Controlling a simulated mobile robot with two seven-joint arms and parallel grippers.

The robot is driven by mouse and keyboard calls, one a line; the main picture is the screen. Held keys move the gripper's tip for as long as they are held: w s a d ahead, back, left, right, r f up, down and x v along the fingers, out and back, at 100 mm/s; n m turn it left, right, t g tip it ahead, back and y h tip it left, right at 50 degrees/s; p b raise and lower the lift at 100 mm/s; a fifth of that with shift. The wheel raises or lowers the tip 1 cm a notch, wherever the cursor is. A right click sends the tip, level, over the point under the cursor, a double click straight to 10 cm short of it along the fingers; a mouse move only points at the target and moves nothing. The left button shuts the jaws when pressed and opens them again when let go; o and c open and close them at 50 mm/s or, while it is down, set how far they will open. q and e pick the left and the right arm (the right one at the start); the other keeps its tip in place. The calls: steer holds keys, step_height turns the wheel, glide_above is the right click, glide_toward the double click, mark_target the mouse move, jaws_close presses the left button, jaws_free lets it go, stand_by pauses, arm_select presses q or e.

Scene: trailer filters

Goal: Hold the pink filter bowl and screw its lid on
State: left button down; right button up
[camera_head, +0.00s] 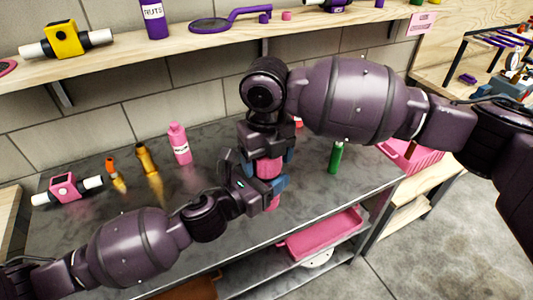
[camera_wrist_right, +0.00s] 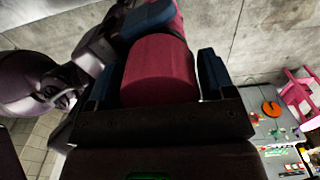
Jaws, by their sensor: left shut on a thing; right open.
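The pink lid (camera_head: 268,168) is upright above the worktop, below my right gripper (camera_head: 270,158). In the right wrist view, the lid (camera_wrist_right: 158,72) stands between the blue fingertips of my right gripper (camera_wrist_right: 160,78), which are open with a gap at the right side. My left gripper (camera_head: 268,186) is shut on the pink filter bowl (camera_head: 272,203), under the lid. Part of the bowl (camera_wrist_right: 178,20) shows beyond the lid in the right wrist view, beside a blue left fingertip. Lid and bowl look in line; the grippers hide much of the joint, so I cannot tell how tight it is.
A pink bottle (camera_head: 180,145), a gold piece (camera_head: 147,158), an orange piece (camera_head: 115,172) and a pink filter head (camera_head: 66,188) stand on the metal worktop (camera_head: 110,222). A green bottle (camera_head: 335,158) and a pink crate (camera_head: 408,156) are to the right. A wooden shelf (camera_head: 120,43) runs above.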

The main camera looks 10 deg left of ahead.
steer(key=c, duration=0.7)
steer(key=m, duration=1.6)
steer(key=shift+a, duration=0.1)
steer(key=o, duration=1)
